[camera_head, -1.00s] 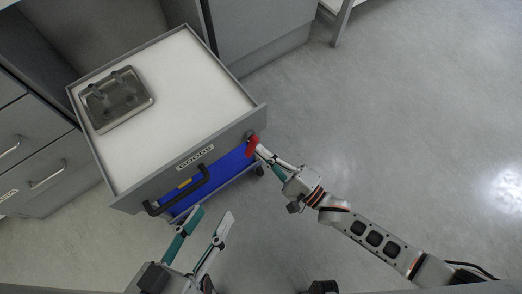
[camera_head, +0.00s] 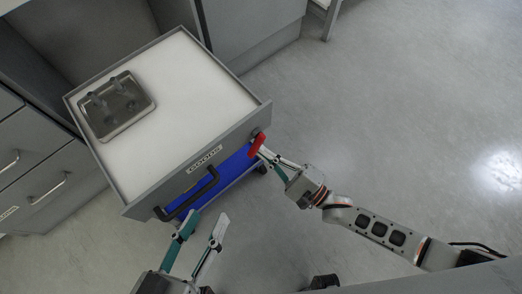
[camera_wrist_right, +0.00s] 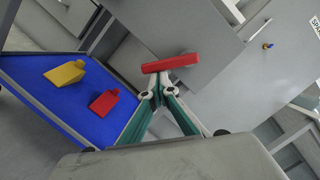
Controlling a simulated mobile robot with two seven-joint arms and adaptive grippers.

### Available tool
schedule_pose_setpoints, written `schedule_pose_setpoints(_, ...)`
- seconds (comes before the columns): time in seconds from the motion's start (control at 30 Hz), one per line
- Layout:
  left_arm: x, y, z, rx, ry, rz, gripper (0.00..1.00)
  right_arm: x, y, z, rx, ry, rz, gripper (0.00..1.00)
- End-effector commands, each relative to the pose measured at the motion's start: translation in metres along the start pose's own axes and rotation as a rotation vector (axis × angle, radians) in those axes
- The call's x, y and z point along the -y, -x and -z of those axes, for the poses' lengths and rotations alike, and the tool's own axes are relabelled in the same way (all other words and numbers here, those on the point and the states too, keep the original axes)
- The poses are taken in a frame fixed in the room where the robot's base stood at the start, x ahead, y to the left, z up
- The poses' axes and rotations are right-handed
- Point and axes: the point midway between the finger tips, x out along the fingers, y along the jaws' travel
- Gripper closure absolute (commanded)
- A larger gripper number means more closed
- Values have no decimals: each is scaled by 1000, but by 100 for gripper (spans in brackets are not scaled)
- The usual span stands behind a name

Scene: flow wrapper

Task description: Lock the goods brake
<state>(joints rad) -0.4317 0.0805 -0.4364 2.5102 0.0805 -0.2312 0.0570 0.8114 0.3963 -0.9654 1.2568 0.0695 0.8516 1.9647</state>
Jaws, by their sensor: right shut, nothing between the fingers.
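The goods cart has a grey front panel labelled GOODS (camera_head: 205,159) and a black bar handle (camera_head: 191,196). The red brake lever (camera_head: 257,145) sits at the right end of this panel, slanting in the head view. It also shows in the right wrist view (camera_wrist_right: 171,63), lying almost level just beyond the fingertips. My right gripper (camera_head: 263,153) is shut and empty, its tips right at the lever; whether they touch it I cannot tell. My left gripper (camera_head: 207,222) is open and empty in front of the cart, below the handle.
A metal tray (camera_head: 142,116) with dark metal parts stands on the cart's white top (camera_head: 205,85). A blue lower shelf (camera_wrist_right: 60,88) holds a yellow block (camera_wrist_right: 64,73) and a red block (camera_wrist_right: 104,102). Grey cabinets stand behind and left. The floor at right is clear.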

Motion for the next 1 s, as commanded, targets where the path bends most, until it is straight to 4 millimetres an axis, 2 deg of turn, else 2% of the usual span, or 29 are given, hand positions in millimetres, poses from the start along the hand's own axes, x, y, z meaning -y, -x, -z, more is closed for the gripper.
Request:
schedule_pose_setpoints(0.27, -1, 1, -2, 5, -2, -7, 60, -3, 1, -10, 1, -7, 1, 100)
schedule_pose_setpoints(0.53, -3, 1, -3, 4, 11, -11, 60, -4, -3, -24, 2, -253, 64, 100)
schedule_pose_setpoints(1.0, 1, 0, 6, -4, -35, 3, 60, 1, -8, -43, 2, -242, 62, 100)
